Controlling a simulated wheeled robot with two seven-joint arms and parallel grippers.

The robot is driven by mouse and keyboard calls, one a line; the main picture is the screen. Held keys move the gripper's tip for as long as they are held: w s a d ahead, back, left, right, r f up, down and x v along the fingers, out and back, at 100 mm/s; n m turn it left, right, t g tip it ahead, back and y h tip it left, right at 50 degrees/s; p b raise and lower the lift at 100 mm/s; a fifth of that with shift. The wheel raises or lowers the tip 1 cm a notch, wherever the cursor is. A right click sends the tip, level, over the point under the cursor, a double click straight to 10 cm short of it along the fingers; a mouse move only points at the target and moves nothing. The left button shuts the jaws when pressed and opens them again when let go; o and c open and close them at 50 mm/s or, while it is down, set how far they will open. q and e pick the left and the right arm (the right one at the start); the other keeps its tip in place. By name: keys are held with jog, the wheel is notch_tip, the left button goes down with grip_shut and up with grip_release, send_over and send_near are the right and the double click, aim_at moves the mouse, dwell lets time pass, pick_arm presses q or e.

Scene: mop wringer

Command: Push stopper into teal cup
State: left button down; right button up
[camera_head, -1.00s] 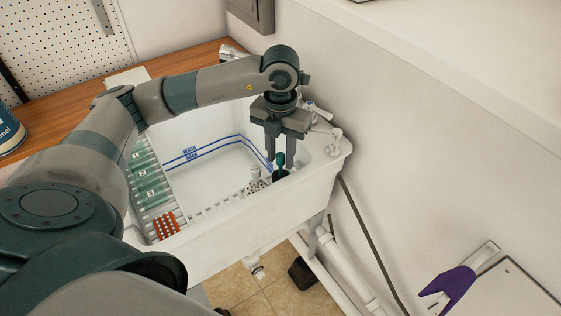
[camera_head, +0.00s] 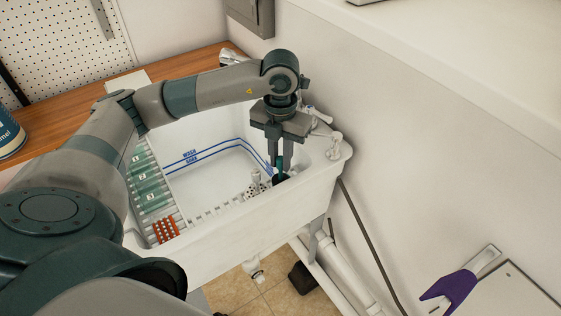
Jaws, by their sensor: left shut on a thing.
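My left gripper (camera_head: 280,169) points down over the near right corner of the white sink. Its fingers are closed around a small teal thing (camera_head: 280,163), which looks like the stopper's handle. Just below the fingertips is a dark round piece (camera_head: 281,178), partly hidden by the fingers. I cannot tell whether it is the stopper's base or the cup's opening. No teal cup shows clearly apart from this. My right gripper is not in view.
The white sink (camera_head: 235,218) has blue marked lines inside. A rack with teal numbered plates (camera_head: 150,182) and an orange grid piece (camera_head: 165,229) lie at its left. A perforated white part (camera_head: 256,187) is left of the gripper. Taps (camera_head: 333,145) stand at the right rim.

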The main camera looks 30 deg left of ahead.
pick_arm(q)
jog(key=shift+s+f, duration=0.1)
jog(key=shift+f, duration=0.1)
jog(key=shift+r, duration=0.2)
jog(key=shift+r, duration=0.15)
jog(key=shift+r+p, duration=0.35)
jog(key=shift+r, duration=0.25)
jog(key=shift+w+d, duration=0.15)
jog(key=shift+w, duration=0.05)
dwell(0.9)
jog(key=shift+f+b, duration=0.65)
jog(key=shift+b, duration=0.3)
